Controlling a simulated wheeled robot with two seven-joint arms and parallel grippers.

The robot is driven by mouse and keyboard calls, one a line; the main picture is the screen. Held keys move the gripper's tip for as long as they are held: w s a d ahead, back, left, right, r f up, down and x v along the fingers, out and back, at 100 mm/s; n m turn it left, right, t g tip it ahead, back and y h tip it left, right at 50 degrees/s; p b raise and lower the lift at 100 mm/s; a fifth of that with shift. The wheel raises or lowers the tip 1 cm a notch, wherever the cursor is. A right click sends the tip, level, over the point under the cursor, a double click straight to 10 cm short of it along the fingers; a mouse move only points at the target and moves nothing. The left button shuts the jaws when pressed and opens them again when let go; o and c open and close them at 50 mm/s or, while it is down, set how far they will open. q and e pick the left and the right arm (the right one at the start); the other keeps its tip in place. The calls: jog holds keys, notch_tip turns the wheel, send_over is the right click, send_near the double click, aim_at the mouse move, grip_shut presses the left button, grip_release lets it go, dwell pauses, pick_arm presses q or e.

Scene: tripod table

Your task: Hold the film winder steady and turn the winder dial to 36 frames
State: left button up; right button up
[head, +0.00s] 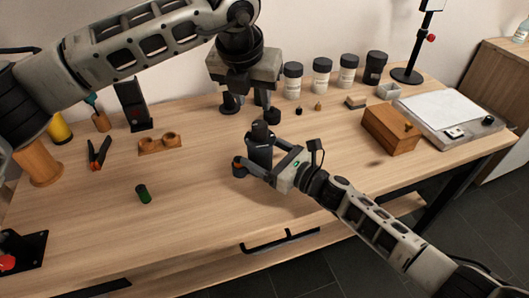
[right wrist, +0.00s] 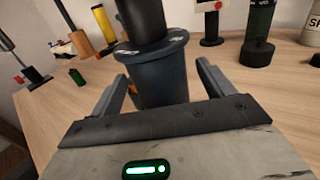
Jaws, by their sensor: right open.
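The film winder (head: 259,152) is a dark upright cylinder near the table's front. It also shows in the right wrist view (right wrist: 160,80), with a wide collar bearing small white marks. A narrower black dial (head: 262,131) rises from its top, and its upper end is cut off in the right wrist view (right wrist: 141,20). My right gripper (head: 267,168) is open, its fingers on either side of the winder body; I cannot tell whether they touch. My left gripper (head: 247,100) hangs above and behind the winder, apart from it. It looks open and empty.
Several black-lidded jars (head: 321,75) stand at the back. A wooden box (head: 390,131) and a light panel (head: 443,112) are at right. At left are a green canister (head: 143,194), pliers (head: 98,154) and a wooden holder (head: 160,146). The front middle is mostly clear.

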aim_at(259, 124)
jog(key=c, duration=1.1)
pick_arm(q)
jog(key=shift+o, duration=1.2)
pick_arm(e)
jog(key=shift+c, duration=0.7)
pick_arm(q)
jog(key=shift+o, duration=0.8)
jog(key=shift+a+r, duration=0.1)
jog(key=shift+r, duration=0.1)
jog(key=shift+m, duration=0.3)
jog(key=x, duration=1.1)
jog(key=shift+w, duration=0.15)
jog(key=c, duration=1)
